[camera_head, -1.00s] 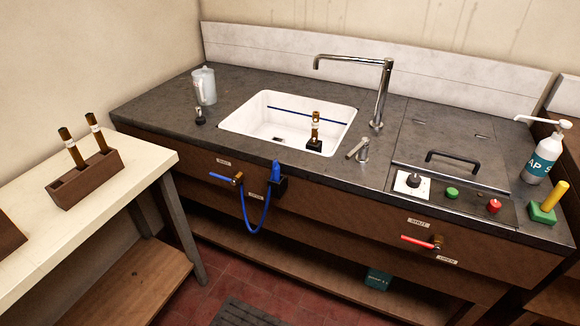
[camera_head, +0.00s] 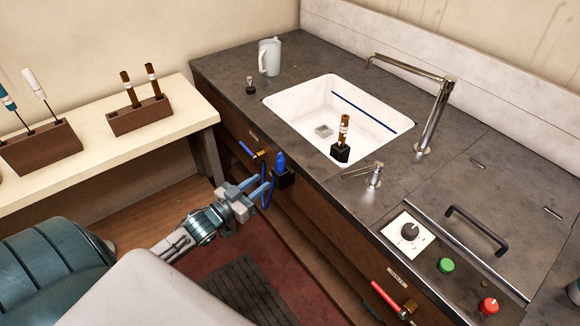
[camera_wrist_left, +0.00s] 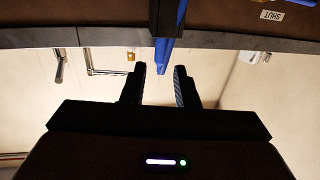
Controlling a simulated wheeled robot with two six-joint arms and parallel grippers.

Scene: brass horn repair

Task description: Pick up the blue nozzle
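The blue nozzle (camera_head: 281,161) stands upright in a black holder (camera_head: 285,179) on the front of the wooden sink cabinet. A blue hose (camera_head: 267,199) hangs below it, partly behind my gripper. My left gripper (camera_head: 257,187) is open and empty, just to the left of the holder and slightly lower than the nozzle. In the left wrist view, the blue nozzle (camera_wrist_left: 162,55) and dark holder show between and just beyond the two open fingertips (camera_wrist_left: 160,70). Touching cannot be told. My right gripper is not in view.
A blue-handled valve (camera_head: 252,152) is left of the holder, and a red-handled valve (camera_head: 388,297) is at lower right. The dark countertop (camera_head: 300,60) overhangs the cabinet near the holder. A brass part (camera_head: 343,132) stands in the white sink (camera_head: 300,112).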

